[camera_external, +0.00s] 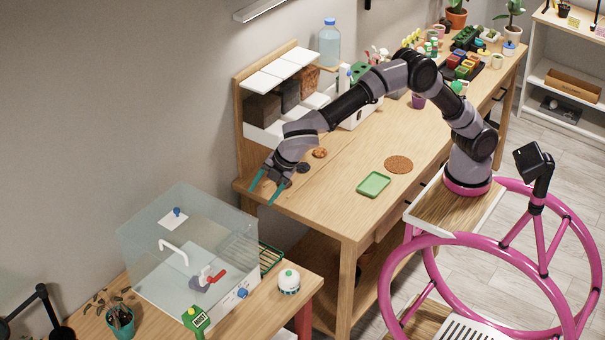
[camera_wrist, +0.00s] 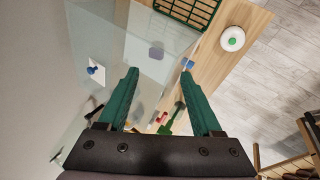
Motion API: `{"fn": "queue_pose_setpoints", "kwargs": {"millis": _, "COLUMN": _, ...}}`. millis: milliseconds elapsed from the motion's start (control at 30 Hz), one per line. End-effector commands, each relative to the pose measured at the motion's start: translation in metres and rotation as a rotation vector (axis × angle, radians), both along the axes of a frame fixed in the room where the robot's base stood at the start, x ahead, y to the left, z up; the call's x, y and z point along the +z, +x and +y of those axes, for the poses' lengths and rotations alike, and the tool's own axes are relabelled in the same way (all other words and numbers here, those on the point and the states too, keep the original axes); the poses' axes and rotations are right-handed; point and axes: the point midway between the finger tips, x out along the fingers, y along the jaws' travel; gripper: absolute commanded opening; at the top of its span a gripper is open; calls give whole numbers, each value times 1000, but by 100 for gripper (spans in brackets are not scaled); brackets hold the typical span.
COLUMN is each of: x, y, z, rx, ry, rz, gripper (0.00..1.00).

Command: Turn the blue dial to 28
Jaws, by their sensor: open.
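A blue dial (camera_external: 242,293) sits on the white front strip of a clear-walled box (camera_external: 150,235) on the low wooden table. It also shows in the wrist view (camera_wrist: 188,64), by the right fingertip in the picture. Its setting is too small to read. A second blue knob (camera_external: 177,211) is on a white plate at the box's back; the wrist view shows it at left (camera_wrist: 93,70). My gripper (camera_external: 262,196) is open and empty, with its green fingers pointing down, above and behind the box's right side. In the wrist view the fingers (camera_wrist: 160,72) are spread apart, touching nothing visible.
A red-handled part (camera_external: 213,280) and white pipe (camera_external: 174,251) are inside the box. A green rack (camera_external: 270,257), white round item with green button (camera_external: 289,281), green device (camera_external: 195,318) and potted plant (camera_external: 120,321) surround it. The workbench (camera_external: 330,205) stands behind to the right.

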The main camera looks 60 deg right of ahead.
Motion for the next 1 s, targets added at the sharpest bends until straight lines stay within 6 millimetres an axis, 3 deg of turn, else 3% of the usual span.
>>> {"fn": "queue_pose_setpoints", "kwargs": {"millis": 33, "x": -28, "y": -23, "z": 32, "rx": 81, "ry": -41, "rz": -19, "gripper": 66}}
{"fn": "queue_pose_setpoints", "kwargs": {"millis": 100, "x": -60, "y": -45, "z": 64, "rx": 187, "ry": -107, "rz": -64, "gripper": 66}}
{"fn": "queue_pose_setpoints", "kwargs": {"millis": 200, "x": -112, "y": -65, "z": 93, "rx": 326, "ry": -239, "rz": -142, "gripper": 66}}
{"fn": "queue_pose_setpoints", "kwargs": {"millis": 400, "x": -205, "y": -71, "z": 108, "rx": 589, "ry": -631, "rz": -361, "gripper": 66}}
{"fn": "queue_pose_setpoints", "kwargs": {"millis": 500, "x": -236, "y": -79, "z": 112, "rx": 714, "ry": -845, "rz": -479, "gripper": 66}}
{"fn": "queue_pose_setpoints", "kwargs": {"millis": 633, "x": -260, "y": -98, "z": 119, "rx": 839, "ry": -1071, "rz": -606, "gripper": 66}}
{"fn": "queue_pose_setpoints", "kwargs": {"millis": 800, "x": -273, "y": -117, "z": 125, "rx": 921, "ry": -1233, "rz": -696, "gripper": 66}}
{"fn": "queue_pose_setpoints", "kwargs": {"millis": 1000, "x": -280, "y": -108, "z": 125, "rx": 937, "ry": -1266, "rz": -710, "gripper": 66}}
